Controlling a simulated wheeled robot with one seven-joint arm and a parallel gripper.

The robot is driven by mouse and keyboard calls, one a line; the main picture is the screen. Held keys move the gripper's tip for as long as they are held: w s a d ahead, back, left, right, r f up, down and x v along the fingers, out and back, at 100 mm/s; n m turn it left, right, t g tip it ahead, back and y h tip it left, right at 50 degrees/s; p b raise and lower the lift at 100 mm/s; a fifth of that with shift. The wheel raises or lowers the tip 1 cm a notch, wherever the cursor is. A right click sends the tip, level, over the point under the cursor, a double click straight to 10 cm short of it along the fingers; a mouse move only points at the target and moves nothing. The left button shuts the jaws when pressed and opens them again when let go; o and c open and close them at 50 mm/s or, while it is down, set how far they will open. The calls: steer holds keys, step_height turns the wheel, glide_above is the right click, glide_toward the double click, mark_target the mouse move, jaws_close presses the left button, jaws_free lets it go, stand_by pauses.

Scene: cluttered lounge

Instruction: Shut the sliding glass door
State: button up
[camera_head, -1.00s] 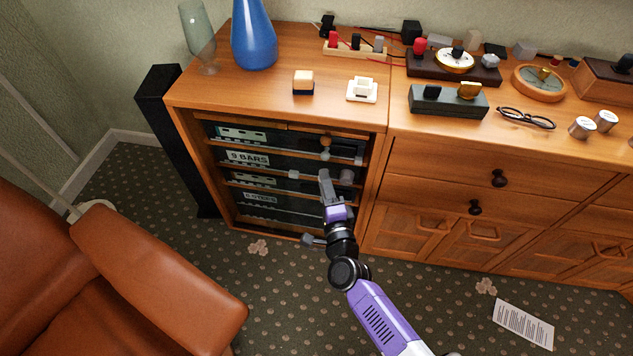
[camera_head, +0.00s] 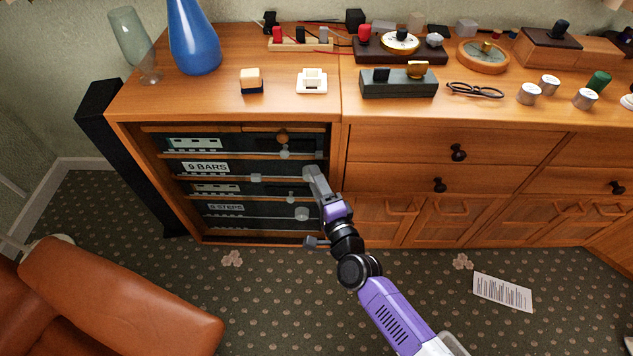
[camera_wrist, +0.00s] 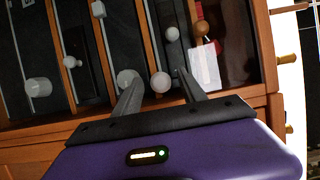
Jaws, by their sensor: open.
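The left bay of the wooden cabinet (camera_head: 222,239) holds shelves of dark equipment with pale knobs and labels such as "9 BARS". Its sliding glass door is clear, and I cannot make out its edges or how far it stands open. My gripper (camera_head: 312,180) is at the right side of this bay, close to its upright post. In the wrist view my gripper (camera_wrist: 160,88) has its two grey fingers spread apart with nothing held. They point at the shelves and round knobs (camera_wrist: 160,82); whether they touch anything is unclear.
A blue vase (camera_head: 194,40), a glass (camera_head: 133,42) and small devices stand on the cabinet top. Drawers and cupboards with knobs lie to the right. A brown leather chair (camera_head: 110,305) is at lower left, a dark tall box (camera_head: 125,150) beside the cabinet. Carpet in front is mostly clear.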

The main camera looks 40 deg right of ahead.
steer(key=p+v, duration=0.1)
steer(key=v, duration=0.6)
steer(key=shift+s+a, duration=0.15)
steer(key=shift+s, duration=0.25)
steer(key=s+a+r+n+g+y, duration=0.1)
steer(key=s+a+r+n, duration=0.1)
steer(key=s+r+n, duration=0.6)
steer(key=s+a+r+n+g+y, duration=0.1)
steer(key=s+a+r+n+y, duration=0.15)
steer(key=s+n, duration=0.6)
steer(key=s+a+r+n+g+y, duration=0.15)
steer(key=s+r+n, duration=0.25)
steer(key=s, duration=0.9)
step_height(320, 180, up, 20)
steer(key=h+p, duration=0.1)
steer(key=p, duration=1.8)
steer(key=shift+a+t+p, duration=0.35)
steer(key=shift+a+p, duration=0.05)
steer(key=shift+f, duration=0.15)
